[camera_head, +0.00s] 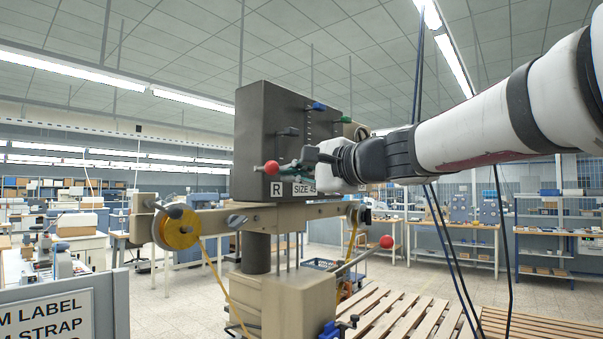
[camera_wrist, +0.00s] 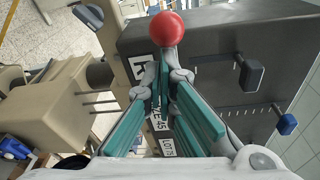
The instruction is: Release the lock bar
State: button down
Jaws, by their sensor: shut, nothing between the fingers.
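A dark upright box (camera_head: 285,115) on the machine carries "R" and "SIZE 45" labels low on its face. A red ball knob (camera_head: 271,167) stands at its lower left; it also shows at the top of the wrist view (camera_wrist: 166,28). My gripper (camera_head: 291,168) is shut and empty, its teal fingers (camera_wrist: 164,75) pointing at the ball. The tips are close to the ball; I cannot tell if they touch it. A second red ball (camera_head: 387,241) sits on a slanted rod lower right. I cannot tell which part is the lock bar.
A dark knob (camera_head: 288,131) and a blue knob (camera_head: 319,106) stick out of the box face, also seen right in the wrist view (camera_wrist: 287,124). A beige beam (camera_head: 290,214) with a yellow reel (camera_head: 176,229) runs below. A wooden pallet (camera_head: 400,312) lies lower right.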

jog(key=s+a, duration=0.1)
jog(key=s+a+b, duration=0.1)
jog(key=s, duration=0.1)
jog(key=shift+s+a, duration=0.1)
jog(key=shift+a, duration=0.2)
dwell(0.4)
jog(key=w, duration=0.1)
jog(key=w+d+b, duration=0.1)
jog(key=w+d+f, duration=0.1)
jog(key=w, duration=0.1)
jog(key=shift+b, duration=0.35)
jog(key=b, duration=0.1)
send_near(273, 174)
jog(key=w+d, duration=0.2)
jog(key=d, duration=0.1)
jog(key=shift+w+f, duration=0.35)
